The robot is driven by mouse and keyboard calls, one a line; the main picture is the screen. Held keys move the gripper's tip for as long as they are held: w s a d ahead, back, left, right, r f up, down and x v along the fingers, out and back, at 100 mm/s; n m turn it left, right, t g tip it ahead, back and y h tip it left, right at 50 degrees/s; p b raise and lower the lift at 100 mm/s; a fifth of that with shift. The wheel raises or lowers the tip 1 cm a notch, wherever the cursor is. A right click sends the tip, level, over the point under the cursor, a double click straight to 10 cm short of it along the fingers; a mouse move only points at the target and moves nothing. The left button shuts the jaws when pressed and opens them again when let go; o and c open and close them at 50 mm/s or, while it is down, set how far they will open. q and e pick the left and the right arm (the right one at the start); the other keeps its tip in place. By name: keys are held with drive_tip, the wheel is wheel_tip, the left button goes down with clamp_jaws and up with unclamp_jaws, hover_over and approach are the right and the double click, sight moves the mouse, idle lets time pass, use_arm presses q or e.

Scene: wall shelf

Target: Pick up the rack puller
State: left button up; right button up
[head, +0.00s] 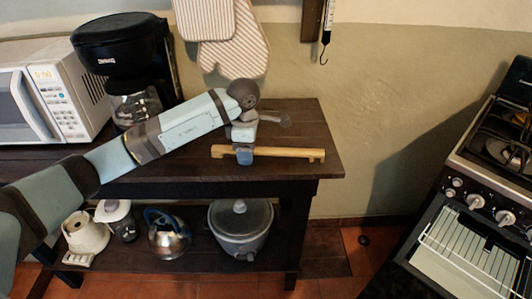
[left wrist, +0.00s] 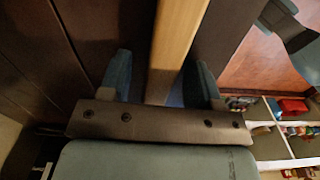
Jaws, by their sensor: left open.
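The rack puller (head: 290,153) is a long light wooden stick with a notched right end. It lies lengthwise near the front edge of the dark wooden wall shelf's top. My left gripper (head: 245,158) is over the stick's left part, pointing down. In the left wrist view, the rack puller (left wrist: 178,45) runs between the two blue fingers of my left gripper (left wrist: 160,82), with a gap visible on each side. The fingers are open and hold nothing. The gripper hides a short part of the stick.
A black coffee maker (head: 120,45) and a white microwave (head: 50,90) stand left on the shelf top (head: 305,125). Striped oven mitts (head: 235,45) hang behind my gripper. A grey pot (head: 240,228) and kettles sit on the lower shelf. A stove (head: 480,200) with its oven open stands right.

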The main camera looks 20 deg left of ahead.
use_arm(q)
drive_tip(key=shift+r, duration=0.1)
drive_tip(key=c, duration=1)
